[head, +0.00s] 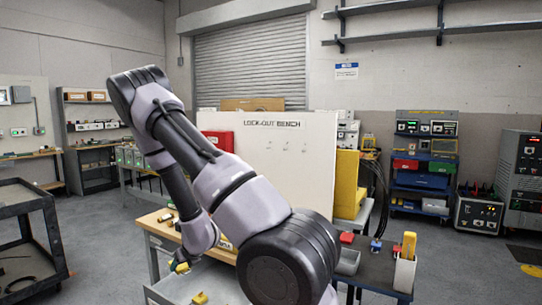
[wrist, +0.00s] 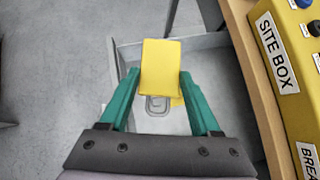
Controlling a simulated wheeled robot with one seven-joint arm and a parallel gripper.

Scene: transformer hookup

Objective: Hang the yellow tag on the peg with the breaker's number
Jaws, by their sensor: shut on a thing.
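My gripper (wrist: 160,80) has green fingers and is shut on the yellow tag (wrist: 160,62), which stands out between the fingertips. In the head view my gripper (head: 178,264) is small and partly hidden by my arm, above a grey tray. The white board marked LOCK-OUT BENCH (head: 270,160) stands behind my arm. It has a few small marks or pegs (head: 287,147), whose numbers are too small to read. The yellow site box (wrist: 298,85) is right of my gripper in the wrist view; a second label is cut off at "BREA".
A yellow piece (head: 200,298) lies in the tray in the head view. A wooden bench top (head: 152,222) is close by. A dark cart (head: 385,272) holds small items at right.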

